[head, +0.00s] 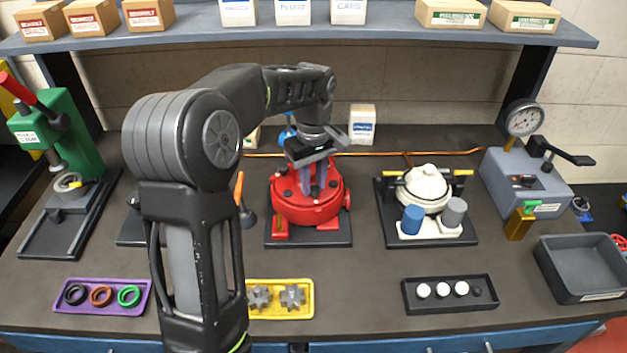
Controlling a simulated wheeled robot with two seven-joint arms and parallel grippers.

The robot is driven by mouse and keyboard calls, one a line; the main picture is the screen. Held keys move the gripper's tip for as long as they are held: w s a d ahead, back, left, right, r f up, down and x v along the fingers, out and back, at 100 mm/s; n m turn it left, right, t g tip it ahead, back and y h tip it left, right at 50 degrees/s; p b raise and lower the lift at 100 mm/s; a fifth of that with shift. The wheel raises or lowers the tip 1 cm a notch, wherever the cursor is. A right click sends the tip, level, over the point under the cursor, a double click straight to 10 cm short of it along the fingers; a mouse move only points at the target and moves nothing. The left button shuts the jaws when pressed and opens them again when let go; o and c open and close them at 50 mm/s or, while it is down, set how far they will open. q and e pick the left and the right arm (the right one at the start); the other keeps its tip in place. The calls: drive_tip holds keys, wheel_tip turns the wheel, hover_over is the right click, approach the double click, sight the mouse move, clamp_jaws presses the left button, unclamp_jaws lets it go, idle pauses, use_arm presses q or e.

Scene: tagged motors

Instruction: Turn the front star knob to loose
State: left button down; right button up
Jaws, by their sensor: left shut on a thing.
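A round red motor housing (300,211) stands on a dark base plate (330,239) at the middle of the bench. Small dark fittings show on its top. My left arm comes in from the lower left and bends over the bench. My left gripper (314,190) points down onto the top of the red motor, toward its front side. Its fingers are shut on what appears to be the front star knob, which they mostly hide. Its setting cannot be read. My right gripper is not in view.
A yellow tray (280,313) holds grey star-shaped parts in front. A white motor (424,183) with blue and grey cylinders stands right. A purple tray (98,308) with rings, a black tray (450,305) and a grey bin (585,270) lie around. My arm hides things left of the red motor.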

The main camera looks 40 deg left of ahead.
use_arm(q)
drive_tip(key=n, duration=0.6)
drive_tip(key=shift+s+d+f+n, duration=0.1)
drive_tip(key=shift+s+f+n, duration=0.1)
drive_tip(key=shift+s+n, duration=0.1)
drive_tip(key=n+p, duration=0.1)
drive_tip(key=n, duration=0.5)
drive_tip(key=shift+p, duration=0.4)
drive_tip(key=n, duration=0.5)
drive_tip(key=shift+s+d+n, duration=0.1)
drive_tip(key=shift+d+n, duration=0.05)
drive_tip(key=shift+n, duration=0.15)
drive_tip(key=n, duration=0.6)
drive_tip(key=c, duration=1.5)
unclamp_jaws()
drive_tip(key=shift+o, duration=0.2)
drive_tip(key=shift+r, duration=0.15)
